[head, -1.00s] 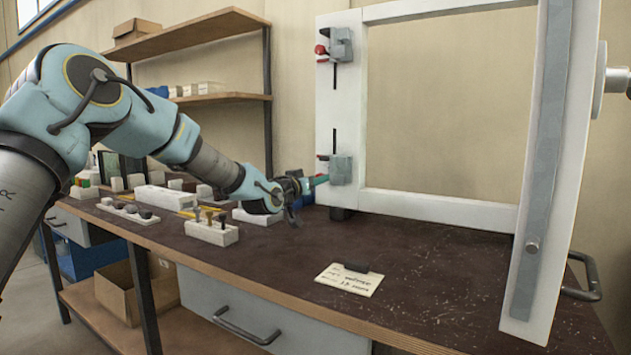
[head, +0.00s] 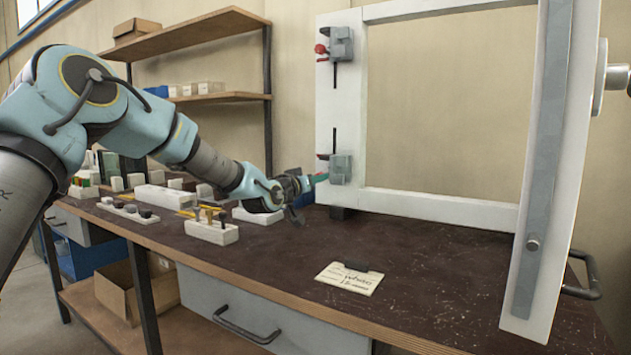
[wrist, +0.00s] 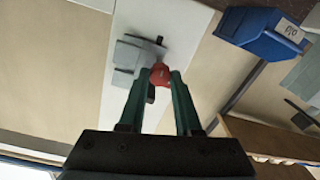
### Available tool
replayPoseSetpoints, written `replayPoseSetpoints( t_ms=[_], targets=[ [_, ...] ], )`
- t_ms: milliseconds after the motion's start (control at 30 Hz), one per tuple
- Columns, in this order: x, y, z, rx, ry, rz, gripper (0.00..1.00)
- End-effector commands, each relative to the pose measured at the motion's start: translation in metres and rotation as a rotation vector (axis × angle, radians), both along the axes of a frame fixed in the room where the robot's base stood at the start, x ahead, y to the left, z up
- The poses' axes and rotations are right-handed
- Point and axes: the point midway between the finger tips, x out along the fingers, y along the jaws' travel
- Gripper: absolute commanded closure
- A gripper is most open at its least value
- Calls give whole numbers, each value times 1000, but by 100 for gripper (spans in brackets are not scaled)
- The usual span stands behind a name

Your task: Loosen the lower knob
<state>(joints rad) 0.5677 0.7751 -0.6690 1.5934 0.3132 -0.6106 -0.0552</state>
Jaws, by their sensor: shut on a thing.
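The lower clamp (head: 341,169) is a grey block on the left upright of the white frame (head: 440,206). My gripper (head: 320,178) reaches it from the left, with its green fingertips at the clamp's left side. In the wrist view the red lower knob (wrist: 159,74) sits between the two green fingers of my gripper (wrist: 160,80), which are shut on it. The grey clamp body (wrist: 132,56) lies just beyond and left of the knob there. In the head view the knob is mostly hidden by the fingers.
The upper clamp (head: 341,44) with its own red knob (head: 320,49) is higher on the same upright. On the bench, a holder with several small knobs (head: 211,232) stands below my wrist, and a paper card (head: 349,278) lies in front. A blue bin (wrist: 262,33) shows in the wrist view.

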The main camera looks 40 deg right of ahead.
Motion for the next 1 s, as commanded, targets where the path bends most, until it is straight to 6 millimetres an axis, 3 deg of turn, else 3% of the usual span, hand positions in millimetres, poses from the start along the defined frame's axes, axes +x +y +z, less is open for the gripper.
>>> replayPoseSetpoints(
  t_ms=[1000],
  targets=[
    [2,1,-1,-237,896,1,100]
  ],
)
